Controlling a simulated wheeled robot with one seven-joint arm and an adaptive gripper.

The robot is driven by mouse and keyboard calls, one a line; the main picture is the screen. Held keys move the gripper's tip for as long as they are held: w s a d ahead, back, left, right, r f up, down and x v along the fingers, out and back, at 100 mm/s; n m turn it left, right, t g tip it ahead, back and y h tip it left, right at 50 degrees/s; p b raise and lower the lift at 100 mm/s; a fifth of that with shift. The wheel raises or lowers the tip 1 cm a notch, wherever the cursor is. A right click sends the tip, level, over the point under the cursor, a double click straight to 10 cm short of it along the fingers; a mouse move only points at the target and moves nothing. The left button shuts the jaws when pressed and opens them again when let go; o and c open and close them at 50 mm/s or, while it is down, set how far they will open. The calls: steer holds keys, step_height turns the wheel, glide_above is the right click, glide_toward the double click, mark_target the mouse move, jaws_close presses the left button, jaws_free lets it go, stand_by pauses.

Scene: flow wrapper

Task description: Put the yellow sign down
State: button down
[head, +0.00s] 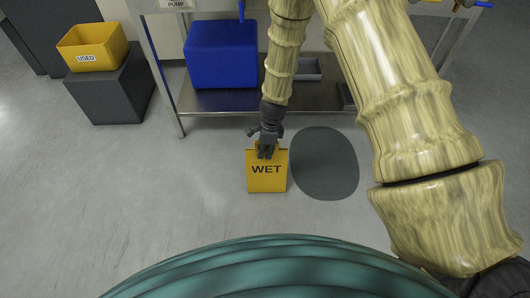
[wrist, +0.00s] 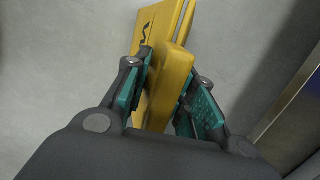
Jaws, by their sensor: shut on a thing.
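The yellow sign (head: 267,181) with the word WET on it is upright below my gripper (head: 265,147) in the head view. My gripper is shut on the top of the sign. In the wrist view the teal finger pads of my gripper (wrist: 165,95) press on both sides of the yellow sign (wrist: 150,42). The sign is beside a dark grey round patch (head: 325,163) on the floor, just left of it. I cannot tell whether the sign's lower edge touches the floor.
A steel table (head: 300,96) with a lower shelf stands behind, holding a blue bin (head: 222,53) and a grey tray (head: 306,69). A yellow bin (head: 92,48) labelled USED sits on a dark block (head: 112,90) at the left. The floor left of the sign is clear.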

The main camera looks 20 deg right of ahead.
steer(key=shift+f, duration=0.1)
steer(key=c, duration=1.2)
jaws_free()
steer(key=shift+o, duration=0.2)
steer(key=r+p, duration=0.2)
steer(key=r, duration=0.2)
steer(key=d+r+p, duration=0.1)
steer(key=r+p, duration=0.1)
steer(key=r, duration=0.2)
steer(key=r+p, duration=0.2)
steer(key=r, duration=0.2)
steer(key=shift+s+d, duration=0.2)
steer(key=s+d+f+n+h, duration=0.1)
steer(key=s+f+n, duration=0.35)
steer(key=s, duration=0.45)
steer(key=s+d+f+n, duration=0.2)
steer(key=s+f+n, duration=0.25)
steer(key=s, duration=0.35)
steer(key=s+d+f+n+h, duration=0.1)
steer(key=s+f+n, duration=0.35)
steer(key=s, duration=0.45)
steer(key=s+a+n, duration=0.1)
steer(key=s+n, duration=0.6)
steer(key=s, duration=0.3)
steer(key=shift+a+r+y, duration=0.15)
steer(key=shift+a+y, duration=0.15)
